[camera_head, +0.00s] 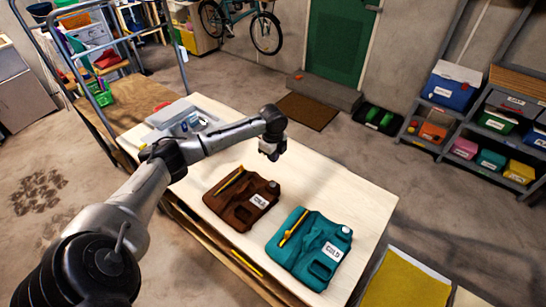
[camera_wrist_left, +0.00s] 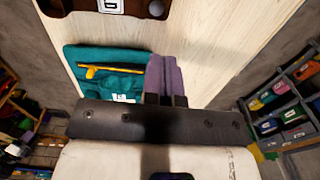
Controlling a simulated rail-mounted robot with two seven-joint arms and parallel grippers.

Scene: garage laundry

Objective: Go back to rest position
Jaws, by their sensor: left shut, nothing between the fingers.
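My left gripper (camera_head: 270,153) hangs over the far part of the pale wooden table (camera_head: 350,185), fingers pointing down. It is shut and empty. In the left wrist view its purple-grey fingers (camera_wrist_left: 166,75) lie close together. A brown jug-shaped item (camera_head: 238,198) with a yellow strip and a white label lies on the table, nearer than the gripper and apart from it. A teal item of the same shape (camera_head: 305,250) lies to its right, near the table's front edge. Both also show in the left wrist view. My right gripper is not in view.
A grey tray (camera_head: 180,120) with small objects sits at the table's back left, behind my left arm. A metal-framed cart (camera_head: 125,100) stands further left. Shelves with coloured bins (camera_head: 490,120) stand at the right. The table's right part is bare.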

